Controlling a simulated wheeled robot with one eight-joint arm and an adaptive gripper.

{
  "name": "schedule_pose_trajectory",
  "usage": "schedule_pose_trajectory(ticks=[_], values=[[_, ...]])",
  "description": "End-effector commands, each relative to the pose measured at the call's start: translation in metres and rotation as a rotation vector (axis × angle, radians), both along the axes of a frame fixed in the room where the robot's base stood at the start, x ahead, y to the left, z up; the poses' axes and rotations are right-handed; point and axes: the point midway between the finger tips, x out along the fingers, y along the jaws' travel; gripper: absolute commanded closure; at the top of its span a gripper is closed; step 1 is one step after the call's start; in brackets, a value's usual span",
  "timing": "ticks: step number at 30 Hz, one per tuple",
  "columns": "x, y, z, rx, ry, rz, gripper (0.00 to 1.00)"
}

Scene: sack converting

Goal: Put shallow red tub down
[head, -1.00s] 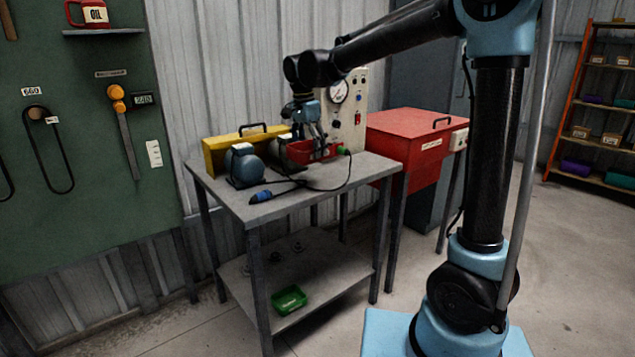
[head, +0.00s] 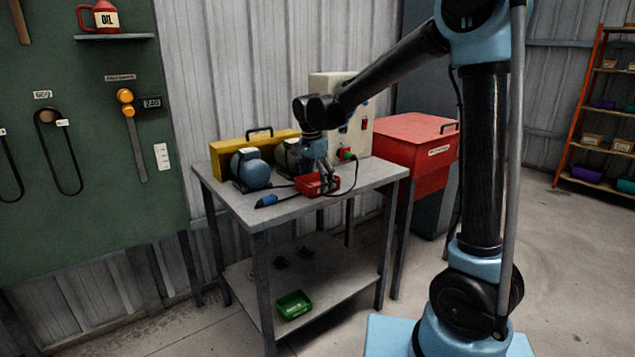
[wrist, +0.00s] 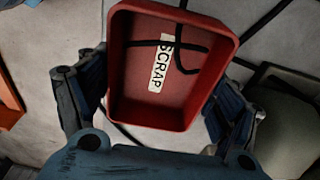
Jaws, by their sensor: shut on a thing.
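The shallow red tub (head: 309,188) is at the front part of the grey workbench top (head: 258,214), under my gripper (head: 322,180). In the wrist view the tub (wrist: 125,70) has a white SCRAP label (wrist: 160,63) inside and black strands crossing its inner floor. My gripper (wrist: 155,105) has a finger on each side of the tub and is shut on it. The tub looks roughly level and very near the bench top. I cannot tell whether its underside touches the bench.
A cable with a blue plug (head: 267,201) lies left of the tub. A green tub (head: 293,305) sits on the lower shelf. A red cabinet (head: 415,145) stands right.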

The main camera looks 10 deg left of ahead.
Motion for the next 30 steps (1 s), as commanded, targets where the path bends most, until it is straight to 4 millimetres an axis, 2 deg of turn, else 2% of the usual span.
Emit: schedule_pose_trajectory(ticks=[7, 8, 9, 23, 26, 30], values=[[0.0, 0.0, -0.001, 0.0, 0.0, 0.0, 0.44], [0.0, 0.0, -0.001, 0.0, 0.0, 0.0, 0.1], [0.0, 0.0, -0.001, 0.0, 0.0, 0.0, 0.01], [0.0, 0.0, 0.0, 0.0, 0.0, 0.0, 0.0], [-0.001, 0.001, 0.006, 0.0, 0.0, 0.001, 0.0], [-0.002, 0.002, 0.024, 0.0, 0.0, 0.001, 0.0]])
